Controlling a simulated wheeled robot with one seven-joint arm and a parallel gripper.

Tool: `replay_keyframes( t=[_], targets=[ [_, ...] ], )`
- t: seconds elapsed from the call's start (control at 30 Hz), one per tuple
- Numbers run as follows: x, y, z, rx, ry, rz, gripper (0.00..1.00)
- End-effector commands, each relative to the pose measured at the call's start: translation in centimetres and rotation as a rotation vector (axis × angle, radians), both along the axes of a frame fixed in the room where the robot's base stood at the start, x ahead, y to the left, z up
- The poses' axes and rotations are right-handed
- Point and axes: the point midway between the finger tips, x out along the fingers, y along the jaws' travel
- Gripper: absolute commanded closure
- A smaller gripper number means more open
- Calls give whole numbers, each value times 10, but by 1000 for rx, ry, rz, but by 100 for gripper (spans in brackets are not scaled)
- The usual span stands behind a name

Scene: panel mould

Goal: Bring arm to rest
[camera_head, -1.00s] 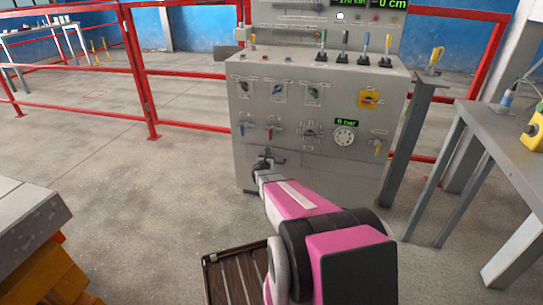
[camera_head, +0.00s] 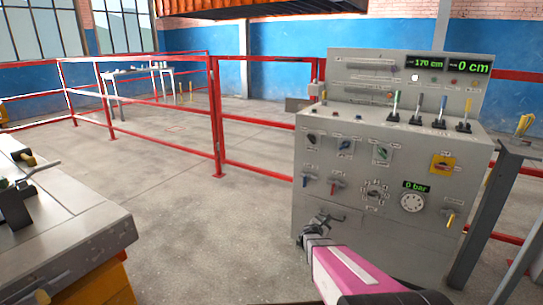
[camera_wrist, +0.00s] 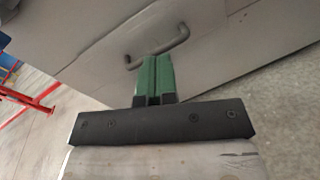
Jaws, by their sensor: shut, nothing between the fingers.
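My gripper (camera_head: 318,222) is in front of the lower part of the grey control cabinet (camera_head: 325,190) in the head view, at the end of my pink and black arm. In the wrist view its two green fingers (camera_wrist: 155,78) are together with nothing between them. A bent metal handle (camera_wrist: 165,47) on a grey panel shows just beyond the fingertips. I cannot tell whether the fingers touch it.
The cabinet carries levers, knobs, a gauge and displays reading "-170 cm", "0 cm" and "0 bar". Red railings (camera_head: 217,120) run behind it. A grey work surface (camera_head: 75,250) stands at the left. The floor (camera_head: 190,220) between them is clear.

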Motion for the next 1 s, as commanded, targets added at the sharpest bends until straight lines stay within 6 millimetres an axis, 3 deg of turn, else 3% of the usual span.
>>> replay_keyframes(
  t=[0.03, 0.23, 0.47, 0.67, 1.0],
  targets=[
    [-15, -4, 12, 72, -37, -54, 100],
    [-63, -13, 34, 394, -183, -301, 100],
    [-124, -2, 47, 768, -332, -615, 100],
    [-175, 29, 56, 1079, -422, -905, 100],
    [-246, 111, 82, 1537, -460, -1406, 100]
  ],
)
